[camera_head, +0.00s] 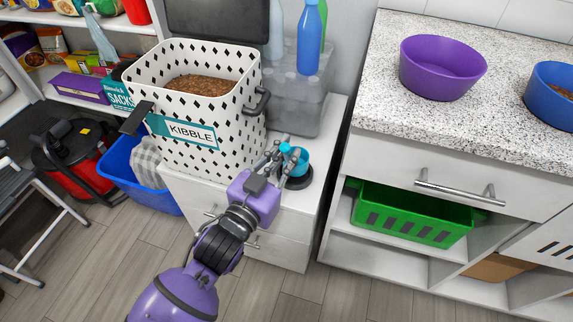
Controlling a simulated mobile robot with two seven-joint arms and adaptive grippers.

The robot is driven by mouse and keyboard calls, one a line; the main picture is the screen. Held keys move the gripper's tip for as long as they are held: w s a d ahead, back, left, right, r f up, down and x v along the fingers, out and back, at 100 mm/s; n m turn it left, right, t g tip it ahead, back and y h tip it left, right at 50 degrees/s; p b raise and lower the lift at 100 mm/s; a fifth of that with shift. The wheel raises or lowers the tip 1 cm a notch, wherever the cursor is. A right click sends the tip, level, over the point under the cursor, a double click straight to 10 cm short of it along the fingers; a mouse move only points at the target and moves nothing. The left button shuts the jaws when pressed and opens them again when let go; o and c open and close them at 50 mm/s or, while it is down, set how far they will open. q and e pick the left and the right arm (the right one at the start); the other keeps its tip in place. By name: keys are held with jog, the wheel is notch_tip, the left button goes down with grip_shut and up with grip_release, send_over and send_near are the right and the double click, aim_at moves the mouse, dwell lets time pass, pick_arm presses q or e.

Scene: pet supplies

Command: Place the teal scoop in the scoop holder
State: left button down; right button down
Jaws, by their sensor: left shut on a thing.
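The teal scoop (300,161) is at the front right of the white cabinet top, beside the kibble bin. My left gripper (284,155) is shut on it, with the fingers at its left side. A dark round base (301,182), which looks like the scoop holder, stands on the cabinet right under the scoop. I cannot tell whether the scoop is inside the holder or just above it. The fingers and the scoop hide part of that spot. My right gripper is not in view.
The white patterned kibble bin (215,138) stands close to the left of my gripper. A grey translucent container (298,100) and a blue bottle (310,35) are behind. The counter (510,115) with a purple bowl (440,68) is to the right.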

pick_arm(q)
notch_tip(320, 180, down, 3)
jog(key=shift+r+b, duration=0.15)
jog(key=shift+b, duration=0.15)
jog(key=c, duration=1.7)
grip_release()
jog(key=shift+f, duration=0.2)
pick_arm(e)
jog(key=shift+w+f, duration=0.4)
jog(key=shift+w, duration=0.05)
pick_arm(q)
jog(key=shift+r, duration=0.3)
jog(key=p+v, duration=0.1)
jog(key=v, duration=1.1)
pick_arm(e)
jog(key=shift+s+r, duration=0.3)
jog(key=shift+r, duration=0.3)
